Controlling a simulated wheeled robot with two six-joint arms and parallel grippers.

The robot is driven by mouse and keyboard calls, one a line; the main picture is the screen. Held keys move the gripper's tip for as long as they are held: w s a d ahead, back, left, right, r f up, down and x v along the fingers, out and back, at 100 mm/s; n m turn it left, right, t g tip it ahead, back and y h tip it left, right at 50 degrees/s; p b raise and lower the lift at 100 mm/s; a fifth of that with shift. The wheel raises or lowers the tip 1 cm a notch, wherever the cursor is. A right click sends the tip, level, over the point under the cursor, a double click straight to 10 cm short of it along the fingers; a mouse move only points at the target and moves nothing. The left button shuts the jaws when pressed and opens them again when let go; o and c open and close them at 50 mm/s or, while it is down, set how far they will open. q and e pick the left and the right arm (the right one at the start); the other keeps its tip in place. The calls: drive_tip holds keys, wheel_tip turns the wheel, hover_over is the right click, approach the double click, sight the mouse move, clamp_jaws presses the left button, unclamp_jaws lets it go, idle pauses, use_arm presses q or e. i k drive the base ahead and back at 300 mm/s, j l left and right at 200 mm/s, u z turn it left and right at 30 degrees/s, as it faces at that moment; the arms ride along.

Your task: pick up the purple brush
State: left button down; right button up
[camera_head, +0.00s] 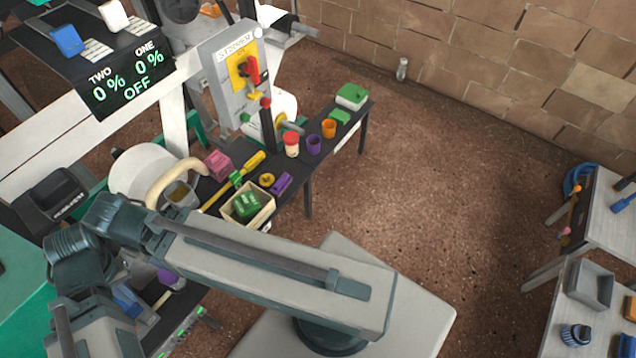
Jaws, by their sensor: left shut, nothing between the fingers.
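A small purple block-shaped object (282,183), which looks like the purple brush, lies on the dark narrow table (300,192), right of a yellow round piece (267,180). Its bristles cannot be made out. My left arm crosses the lower part of the view and bends back at the far left. My right gripper is not in view.
A cream box (262,217) with green pieces stands in front of the purple object. A purple cup (313,145), an orange cup (329,129) and a red-lidded jar (291,150) stand behind it. A grey machine (222,75) rises at the back. The brown floor (440,190) is clear.

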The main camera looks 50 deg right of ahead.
sight(284, 182)
drive_tip(key=l+z, duration=0.1)
drive_tip(key=z, duration=0.85)
drive_tip(key=i+l, duration=0.15)
drive_tip(key=l, duration=0.2)
drive_tip(key=i+l, duration=0.15)
drive_tip(key=l, duration=0.15)
drive_tip(key=i+l, duration=0.2)
drive_tip(key=l, duration=0.15)
drive_tip(key=u, duration=1.7)
drive_tip(key=z, duration=1.7)
